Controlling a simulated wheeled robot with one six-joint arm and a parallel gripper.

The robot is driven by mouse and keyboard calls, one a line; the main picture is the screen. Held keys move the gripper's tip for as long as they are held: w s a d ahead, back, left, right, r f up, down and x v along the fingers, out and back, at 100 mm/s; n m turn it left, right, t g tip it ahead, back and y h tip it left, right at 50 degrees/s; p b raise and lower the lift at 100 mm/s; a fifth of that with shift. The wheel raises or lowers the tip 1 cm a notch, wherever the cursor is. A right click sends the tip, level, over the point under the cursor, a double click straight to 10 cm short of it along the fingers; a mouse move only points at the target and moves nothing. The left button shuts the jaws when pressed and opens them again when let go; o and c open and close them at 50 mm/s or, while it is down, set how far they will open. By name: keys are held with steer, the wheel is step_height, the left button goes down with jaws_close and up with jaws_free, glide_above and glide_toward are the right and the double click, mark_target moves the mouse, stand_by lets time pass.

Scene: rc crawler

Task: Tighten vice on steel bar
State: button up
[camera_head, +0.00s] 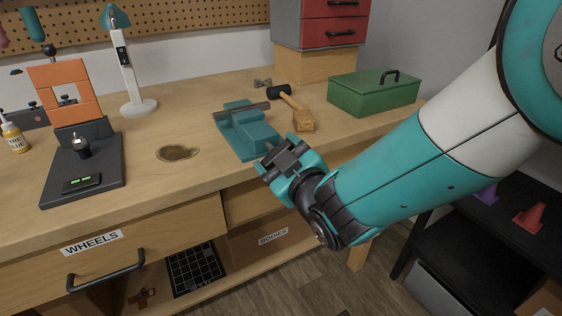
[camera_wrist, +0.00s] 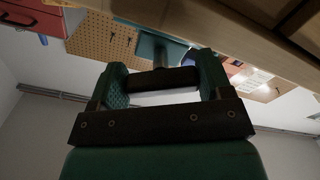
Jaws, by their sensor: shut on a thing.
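The teal vice (camera_head: 247,136) stands at the front edge of the wooden workbench. A grey steel bar (camera_head: 247,112) lies across it, between its jaws. My gripper (camera_head: 269,163) is at the front end of the vice, just off the bench edge. In the wrist view, my gripper's two green fingers (camera_wrist: 162,79) close on the ends of a dark vice handle (camera_wrist: 160,84), with the screw running behind it toward the vice. The handle is mostly hidden by my gripper in the head view. Whether the jaws press firmly on the bar cannot be told.
A mallet (camera_head: 298,113) and a green toolbox (camera_head: 373,94) are to the right of the vice on the workbench (camera_head: 190,110). The WHEELS drawer (camera_head: 150,245) is below the bench top.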

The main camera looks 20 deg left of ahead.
steer(key=shift+a+r, duration=0.1)
stand_by(0.3)
steer(key=o, duration=0.9)
steer(key=shift+s, duration=0.1)
steer(key=shift+b+v, duration=7)
steer(key=shift+v, duration=1.7)
